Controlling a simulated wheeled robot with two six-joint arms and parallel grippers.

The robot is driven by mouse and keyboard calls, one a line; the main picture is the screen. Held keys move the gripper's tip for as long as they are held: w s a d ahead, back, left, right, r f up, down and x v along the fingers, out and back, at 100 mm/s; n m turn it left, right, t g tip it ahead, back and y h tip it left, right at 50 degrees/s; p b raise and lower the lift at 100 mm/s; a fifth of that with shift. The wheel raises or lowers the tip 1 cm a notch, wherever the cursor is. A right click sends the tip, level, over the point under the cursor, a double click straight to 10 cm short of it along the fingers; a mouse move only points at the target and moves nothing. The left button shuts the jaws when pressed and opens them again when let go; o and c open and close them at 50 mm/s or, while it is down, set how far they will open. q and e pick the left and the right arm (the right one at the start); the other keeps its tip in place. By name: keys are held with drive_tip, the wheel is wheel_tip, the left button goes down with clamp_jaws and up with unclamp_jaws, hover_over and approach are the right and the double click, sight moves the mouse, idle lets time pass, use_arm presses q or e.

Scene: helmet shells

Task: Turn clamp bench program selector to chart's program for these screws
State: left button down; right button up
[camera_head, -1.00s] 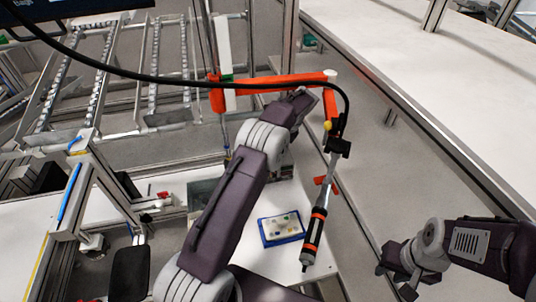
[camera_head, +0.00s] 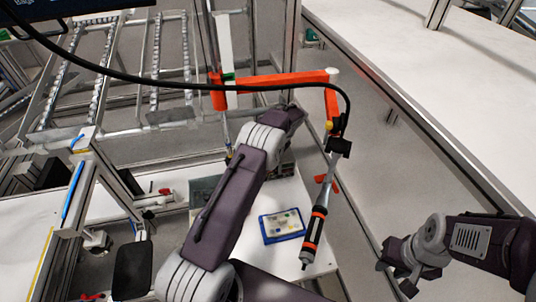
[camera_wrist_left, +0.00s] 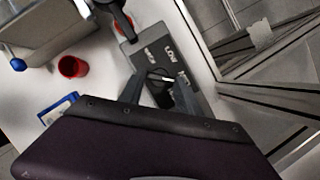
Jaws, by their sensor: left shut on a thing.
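The program selector is a dark grey box (camera_wrist_left: 150,45) with white lettering, of which LOW can be read, in the left wrist view. Its knob (camera_wrist_left: 166,78) with a light mark sits between the fingers of my left gripper (camera_wrist_left: 160,86), which is shut on it. In the head view my left arm reaches up past the middle and its forearm hides the selector and the jaws. A blue-edged tray or card (camera_head: 282,226) with small coloured items lies on the white bench; I cannot tell whether it is the chart. My right gripper (camera_head: 397,275) is open and empty at lower right.
An orange swing arm (camera_head: 275,82) carries a hanging black-and-orange screwdriver (camera_head: 314,238) just right of the tray. A red cup (camera_wrist_left: 72,67) stands on the bench left of the selector. Roller racks (camera_head: 155,60) stand at upper left. A white table (camera_head: 450,70) is at upper right.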

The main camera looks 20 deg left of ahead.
use_arm(q)
drive_tip(key=shift+s+r+m+t+p, duration=0.1)
drive_tip(key=shift+r+m+t+p, duration=0.15)
drive_tip(key=shift+m+p, duration=0.3)
drive_tip(key=shift+f+m+t, duration=0.2)
drive_tip(key=shift+m+t, duration=0.05)
drive_tip(key=shift+m, duration=0.4)
drive_tip(key=c, duration=0.8)
unclamp_jaws()
drive_tip(key=shift+c, duration=0.2)
drive_tip(key=b+v, duration=0.1)
drive_tip(key=v, duration=0.8)
